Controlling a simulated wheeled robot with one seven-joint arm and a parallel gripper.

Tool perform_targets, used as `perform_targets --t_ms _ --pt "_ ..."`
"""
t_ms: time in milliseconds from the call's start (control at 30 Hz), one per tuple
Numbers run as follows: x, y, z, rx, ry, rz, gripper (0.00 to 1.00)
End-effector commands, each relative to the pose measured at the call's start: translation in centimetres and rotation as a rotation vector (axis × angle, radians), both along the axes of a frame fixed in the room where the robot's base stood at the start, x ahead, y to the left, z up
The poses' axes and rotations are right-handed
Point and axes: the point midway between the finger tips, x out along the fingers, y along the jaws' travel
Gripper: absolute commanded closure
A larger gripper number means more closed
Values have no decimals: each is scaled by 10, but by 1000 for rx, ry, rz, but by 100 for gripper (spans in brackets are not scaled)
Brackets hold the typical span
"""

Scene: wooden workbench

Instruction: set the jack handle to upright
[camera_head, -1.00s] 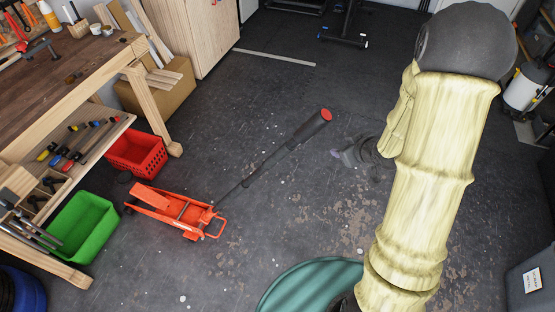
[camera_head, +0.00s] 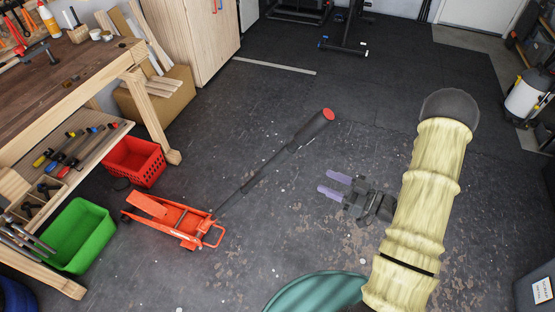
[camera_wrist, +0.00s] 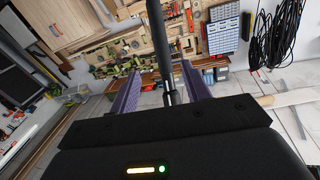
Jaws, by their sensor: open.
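The orange floor jack (camera_head: 172,219) stands on the dark floor. Its long dark handle (camera_head: 262,175) slants up to the right and ends in a thick grip with a red cap (camera_head: 328,114). My gripper (camera_head: 327,182) is to the right of the handle in the head view, its two purple fingers pointing left, apart and empty. In the wrist view the fingers of my gripper (camera_wrist: 160,92) stand on either side of the handle (camera_wrist: 161,45), which appears in line between them. I see no contact, and the distance is hard to tell.
A workbench (camera_head: 80,75) with a tool shelf stands at the left. A red crate (camera_head: 134,162) and a green bin (camera_head: 79,235) sit near the jack. A green round object (camera_head: 315,290) lies at the bottom. The floor behind the handle is clear.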

Motion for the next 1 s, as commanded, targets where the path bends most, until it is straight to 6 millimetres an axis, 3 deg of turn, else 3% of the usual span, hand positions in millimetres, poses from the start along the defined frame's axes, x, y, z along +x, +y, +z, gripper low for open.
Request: perform_targets --t_ms 267,1000 --pt "10 18 1 0 0 3 52" --pt "73 130 2 -1 -1 4 52"
